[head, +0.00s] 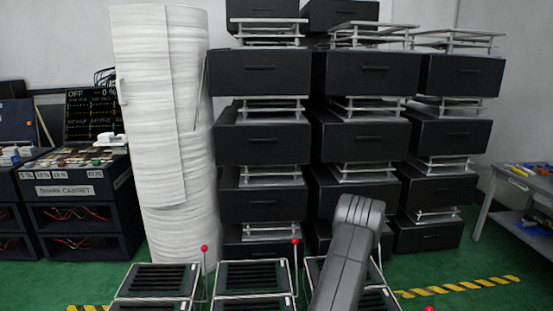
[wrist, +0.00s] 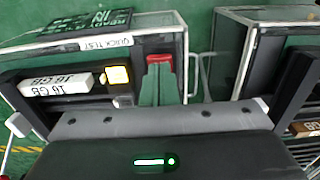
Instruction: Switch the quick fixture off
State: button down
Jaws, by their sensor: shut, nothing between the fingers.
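The quick fixture is in the wrist view, upside down, with a white "QUICK TEST" label (wrist: 106,42) on its silver-edged frame. A dark display with pale digits (wrist: 92,19) lies beyond the label. A white 16 GB block (wrist: 55,86) and a lit yellow square (wrist: 117,75) show inside its front. My gripper (wrist: 158,62) is shut and empty, its narrow fingers seeming to end at the red patch in front of the fixture. I cannot make out the lever clearly there. In the head view, red-knobbed levers (head: 204,248) stand beside low slatted fixtures (head: 160,281); I cannot tell which is quick.
A second silver-edged fixture (wrist: 267,50) stands to the right in the wrist view, with a green gap between. In the head view, black drawer boxes (head: 262,143) are stacked behind, beside a white wrapped column (head: 165,130). A grey table (head: 522,185) is at right.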

jog(key=shift+f+b, duration=0.6)
jog(key=shift+f, duration=0.1)
jog(key=shift+r, duration=0.15)
jog(key=shift+r+p, duration=2)
jog(key=shift+r, duration=1.4)
